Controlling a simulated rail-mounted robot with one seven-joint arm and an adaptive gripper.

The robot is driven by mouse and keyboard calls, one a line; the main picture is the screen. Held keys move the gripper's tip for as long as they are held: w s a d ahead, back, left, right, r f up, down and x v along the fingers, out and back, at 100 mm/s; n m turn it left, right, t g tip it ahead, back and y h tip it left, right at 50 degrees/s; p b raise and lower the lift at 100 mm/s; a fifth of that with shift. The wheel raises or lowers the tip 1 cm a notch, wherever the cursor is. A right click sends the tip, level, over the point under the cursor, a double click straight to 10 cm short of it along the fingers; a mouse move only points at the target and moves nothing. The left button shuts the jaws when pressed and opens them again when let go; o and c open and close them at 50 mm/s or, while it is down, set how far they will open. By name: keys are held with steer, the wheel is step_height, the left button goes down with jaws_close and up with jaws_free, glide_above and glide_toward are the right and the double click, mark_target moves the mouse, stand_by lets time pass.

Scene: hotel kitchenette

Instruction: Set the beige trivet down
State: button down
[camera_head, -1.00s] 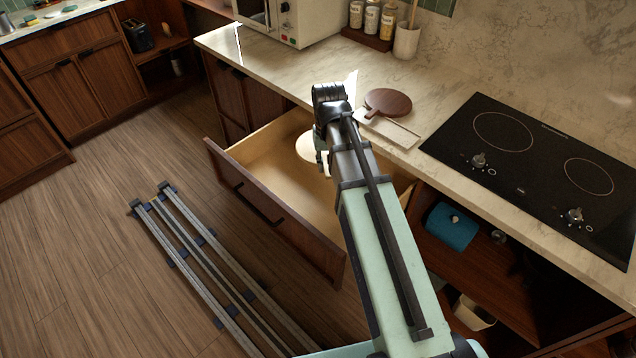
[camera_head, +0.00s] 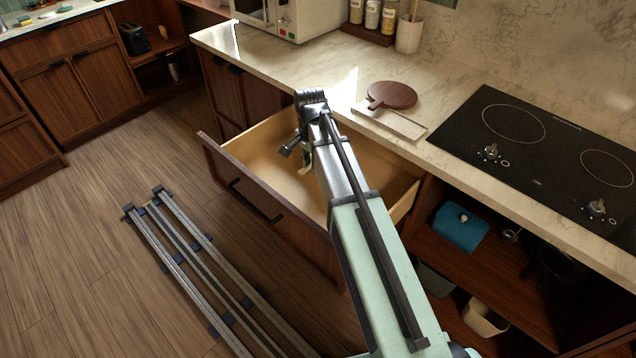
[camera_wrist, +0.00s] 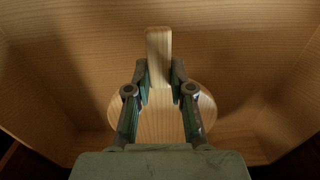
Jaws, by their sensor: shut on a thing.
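The beige trivet (camera_wrist: 160,122) is a round pale wooden disc with a straight handle. In the wrist view its handle lies between the fingers of my gripper (camera_wrist: 161,82), which is shut on it. The trivet is over the floor of the open drawer (camera_wrist: 62,82); I cannot tell whether it touches the floor. In the head view my gripper (camera_head: 301,162) is inside the drawer (camera_head: 262,162), near its middle. My arm hides the trivet there.
A dark brown round paddle (camera_head: 392,95) and a pale board (camera_head: 392,121) lie on the marble counter (camera_head: 290,72) behind the drawer. A black cooktop (camera_head: 545,150) is on the right. A blue item (camera_head: 460,228) sits on the open shelf below. The visible drawer floor is bare.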

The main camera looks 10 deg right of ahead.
mark_target(312, 189)
steer(key=shift+f+p, duration=0.4)
steer(key=shift+f, duration=3.95)
steer(key=c, duration=1)
jaws_free()
steer(key=shift+f, duration=0.1)
step_height(312, 189, up, 12)
steer(key=shift+r+b, duration=0.15)
steer(key=shift+b, duration=0.45)
